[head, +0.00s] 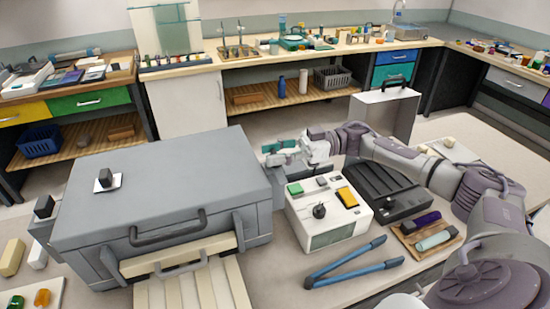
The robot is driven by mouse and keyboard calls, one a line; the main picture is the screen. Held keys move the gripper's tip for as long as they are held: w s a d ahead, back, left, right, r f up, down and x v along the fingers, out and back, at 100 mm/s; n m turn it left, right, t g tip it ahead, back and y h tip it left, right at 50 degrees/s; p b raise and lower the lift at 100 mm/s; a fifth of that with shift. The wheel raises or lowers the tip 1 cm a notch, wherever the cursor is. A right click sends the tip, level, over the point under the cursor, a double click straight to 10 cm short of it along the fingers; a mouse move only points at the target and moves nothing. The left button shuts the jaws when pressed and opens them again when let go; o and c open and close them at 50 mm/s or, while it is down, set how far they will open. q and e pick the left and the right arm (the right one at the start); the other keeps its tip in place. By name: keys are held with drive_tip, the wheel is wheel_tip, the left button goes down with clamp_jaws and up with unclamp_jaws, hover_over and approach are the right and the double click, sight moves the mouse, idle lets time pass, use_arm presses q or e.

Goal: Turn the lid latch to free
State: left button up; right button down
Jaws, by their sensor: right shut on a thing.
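A large grey case with a closed lid (165,185) fills the left middle of the head view. A dark handle (168,230) is on its front. A small black knob (106,177) stands on a white plate on the lid, and another black block (44,206) sits at the case's left side. I cannot tell for sure which part is the lid latch. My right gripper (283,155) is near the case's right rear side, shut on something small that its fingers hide. Teal parts show at its fingers. My left gripper is not in view.
A white device (325,225) with a black knob and colored buttons stands right of the case. A black tray-like unit (385,190) is beside it. Blue-handled tongs (352,264) lie in front. A wooden tray (428,242) holds purple and pale green pieces.

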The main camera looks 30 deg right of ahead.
drive_tip(key=shift+n+g, duration=0.6)
drive_tip(key=shift+g, duration=0.3)
drive_tip(key=c, duration=0.7)
unclamp_jaws()
drive_tip(key=shift+a, duration=0.1)
drive_tip(key=v, duration=1.2)
drive_tip(key=shift+f, duration=0.2)
drive_tip(key=shift+f, duration=0.1)
